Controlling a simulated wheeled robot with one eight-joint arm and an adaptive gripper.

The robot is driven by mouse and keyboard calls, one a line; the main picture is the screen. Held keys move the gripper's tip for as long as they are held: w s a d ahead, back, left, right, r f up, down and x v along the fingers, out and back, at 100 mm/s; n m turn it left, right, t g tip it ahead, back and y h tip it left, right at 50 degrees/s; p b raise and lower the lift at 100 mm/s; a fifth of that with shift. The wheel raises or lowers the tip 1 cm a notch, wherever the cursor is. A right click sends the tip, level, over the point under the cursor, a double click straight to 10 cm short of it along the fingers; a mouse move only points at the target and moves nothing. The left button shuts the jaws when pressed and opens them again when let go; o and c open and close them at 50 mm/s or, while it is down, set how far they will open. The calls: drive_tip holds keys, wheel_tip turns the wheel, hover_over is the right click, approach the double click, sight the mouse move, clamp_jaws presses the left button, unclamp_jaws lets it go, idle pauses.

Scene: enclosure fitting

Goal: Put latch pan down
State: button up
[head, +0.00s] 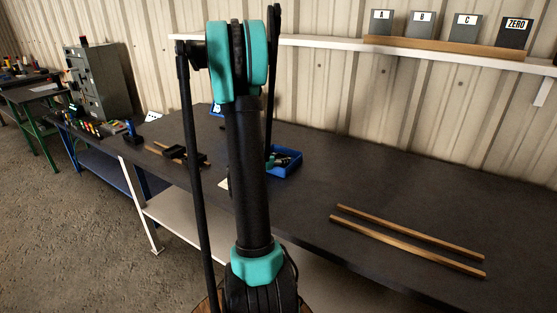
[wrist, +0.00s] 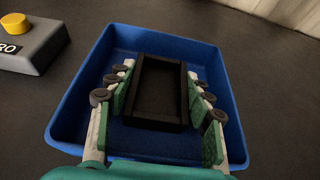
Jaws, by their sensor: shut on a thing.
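The latch pan appears to be the black, open rectangular pan (wrist: 158,123) in the middle of the wrist view. My gripper (wrist: 158,88) is shut on it, with green pads against its left and right sides. The pan lies within the outline of a blue tray (wrist: 73,95); I cannot tell whether it touches the tray floor. In the head view, the blue tray (head: 287,171) sits on the dark bench, and my arm hides part of this area.
A grey box with a yellow button (wrist: 30,45) stands left of the tray. Two wooden strips (head: 410,242) lie on the dark bench (head: 350,180) at the right. A black piece (head: 182,153) lies on wooden strips at the left. A shelf (head: 330,43) carries labelled grey boxes.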

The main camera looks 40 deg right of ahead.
drive_tip(key=shift+s+f, duration=0.15)
drive_tip(key=shift+f, duration=0.2)
drive_tip(key=shift+s+a+f, duration=0.15)
drive_tip(key=o, duration=1.4)
drive_tip(key=shift+c, duration=0.2)
drive_tip(key=shift+r, duration=0.4)
drive_tip(key=v, duration=1.1)
drive_tip(key=shift+a+r, duration=0.3)
drive_tip(key=shift+r, duration=0.1)
